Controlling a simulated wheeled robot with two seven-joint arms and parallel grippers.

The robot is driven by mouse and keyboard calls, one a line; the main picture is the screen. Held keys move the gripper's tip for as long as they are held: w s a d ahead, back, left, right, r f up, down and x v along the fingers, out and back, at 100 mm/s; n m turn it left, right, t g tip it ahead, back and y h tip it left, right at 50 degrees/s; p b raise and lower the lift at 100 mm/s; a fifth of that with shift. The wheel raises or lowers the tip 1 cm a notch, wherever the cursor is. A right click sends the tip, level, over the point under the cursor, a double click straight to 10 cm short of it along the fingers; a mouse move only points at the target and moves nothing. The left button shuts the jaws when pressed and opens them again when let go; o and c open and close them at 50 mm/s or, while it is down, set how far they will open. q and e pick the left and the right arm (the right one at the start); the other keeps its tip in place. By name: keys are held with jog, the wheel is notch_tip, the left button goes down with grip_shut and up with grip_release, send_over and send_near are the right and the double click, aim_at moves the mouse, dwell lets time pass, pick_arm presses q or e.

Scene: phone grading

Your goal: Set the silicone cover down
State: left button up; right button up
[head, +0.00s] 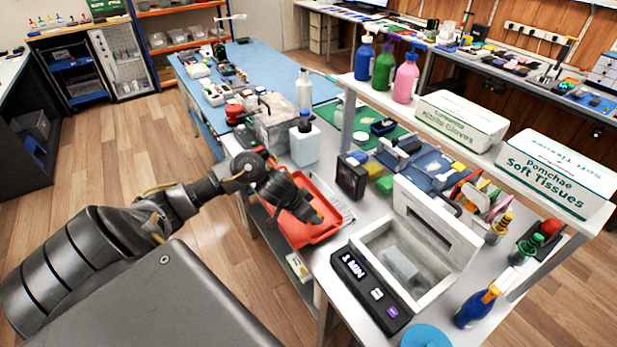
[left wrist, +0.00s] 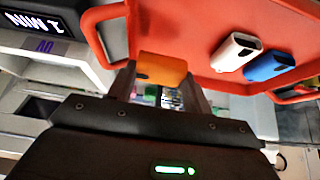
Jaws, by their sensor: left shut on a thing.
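My left gripper (head: 312,214) comes in from the left, over the orange-red tray (head: 304,236) on the near edge of the bench. In the left wrist view the gripper (left wrist: 160,86) is shut on an orange silicone cover (left wrist: 162,67), held between its fingertips. The tray also shows in the left wrist view (left wrist: 180,22). A white cover-like piece (left wrist: 236,52) and a blue one (left wrist: 269,66) lie in it side by side. Whether the orange cover touches the tray cannot be told. My right gripper is not in view.
Right of the tray stands an open white box (head: 440,235) with a dark display panel (head: 370,290). A dark block (head: 352,178) and a white bottle (head: 305,147) stand behind the tray.

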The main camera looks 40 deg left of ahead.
aim_at(308, 226)
pick_arm(q)
jog(key=shift+a+f, duration=0.15)
jog(key=shift+f, duration=0.05)
jog(key=shift+w+a+f, duration=0.1)
jog(key=shift+a+f, duration=0.05)
jog(key=shift+f, duration=0.75)
jog(key=shift+a+f, duration=0.15)
jog(key=shift+f, duration=0.75)
jog(key=shift+f, duration=0.15)
jog(key=o, duration=1)
jog(key=shift+c, duration=0.2)
jog(key=shift+r, duration=0.35)
jog(key=v, duration=1.1)
jog(key=shift+s+r+p, duration=0.25)
jog(key=shift+p, duration=0.15)
